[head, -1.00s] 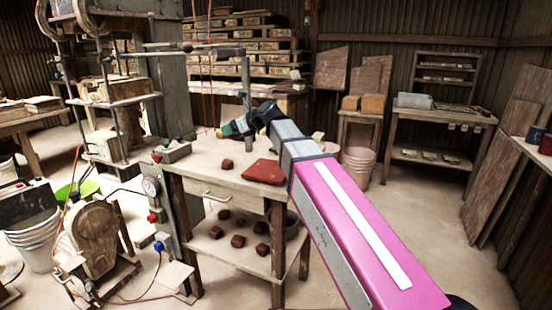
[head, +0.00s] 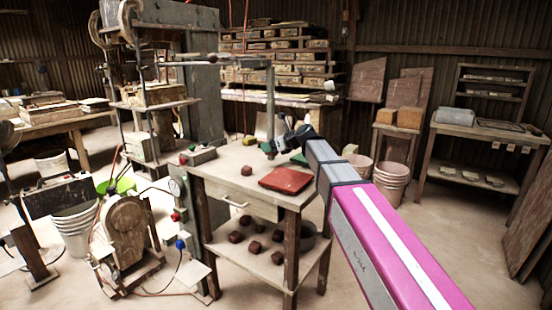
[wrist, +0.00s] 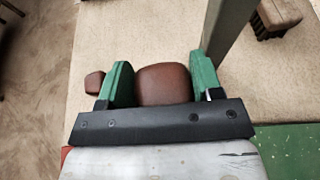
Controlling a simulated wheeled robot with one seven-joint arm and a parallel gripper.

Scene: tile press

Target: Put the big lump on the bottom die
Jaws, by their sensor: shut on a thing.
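My gripper (head: 270,149) hangs over the wooden table, right of the press in the head view. In the wrist view, my gripper (wrist: 163,85) has its green fingers shut on a big brown lump (wrist: 164,84), one on each side. The lump is hard to make out in the head view. A pale block that looks like the bottom die (head: 152,95) sits on the press's lower plate, left of and beyond my gripper. Its top face is hard to see.
A small brown lump (head: 246,170) and a red pad (head: 286,180) lie on the table (head: 222,175). A metal post (head: 270,100) stands close behind my gripper. Several lumps lie on the lower shelf (head: 225,250). A brush (wrist: 268,28) shows in the wrist view.

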